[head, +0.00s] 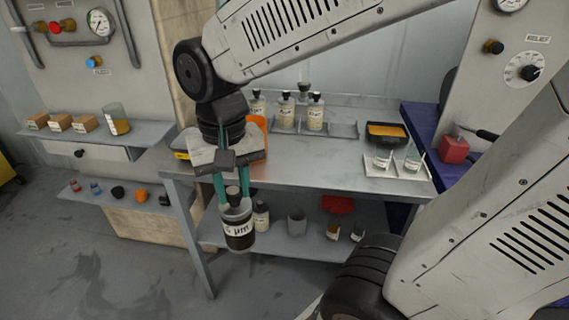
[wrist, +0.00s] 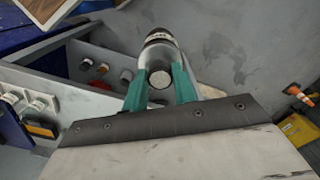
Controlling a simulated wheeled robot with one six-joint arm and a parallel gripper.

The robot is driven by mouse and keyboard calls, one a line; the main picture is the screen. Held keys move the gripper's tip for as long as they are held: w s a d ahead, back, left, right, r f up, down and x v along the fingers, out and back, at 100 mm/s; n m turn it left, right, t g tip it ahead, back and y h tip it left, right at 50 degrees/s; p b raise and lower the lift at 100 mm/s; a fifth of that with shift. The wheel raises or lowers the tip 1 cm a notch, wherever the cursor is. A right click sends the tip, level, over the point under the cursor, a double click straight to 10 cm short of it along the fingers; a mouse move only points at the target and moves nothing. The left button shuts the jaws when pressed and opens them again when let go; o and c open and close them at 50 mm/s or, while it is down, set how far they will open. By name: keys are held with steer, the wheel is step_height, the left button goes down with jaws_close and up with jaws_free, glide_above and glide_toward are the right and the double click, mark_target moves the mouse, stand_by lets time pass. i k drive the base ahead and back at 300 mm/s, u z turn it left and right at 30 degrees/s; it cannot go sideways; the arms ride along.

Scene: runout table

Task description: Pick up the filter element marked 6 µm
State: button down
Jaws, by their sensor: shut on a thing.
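The element hangs upright in the air in front of the steel table's near edge, apart from any surface. The wrist view shows the same element (wrist: 160,48) between the teal fingertips (wrist: 160,82), with its round pale end facing the camera.
The steel table (head: 300,178) carries labelled bottles (head: 286,110), a black tray with orange contents (head: 386,132) and two glass beakers on white plates. Its lower shelf (head: 290,243) holds a bottle, a grey cup and small jars. A side shelf at left holds boxes. Floor in front is clear.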

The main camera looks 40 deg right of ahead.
mark_target(257, 106)
steer(key=u, duration=0.5)
steer(key=k, duration=0.95)
steer(key=z, duration=1.05)
steer(key=i, duration=1)
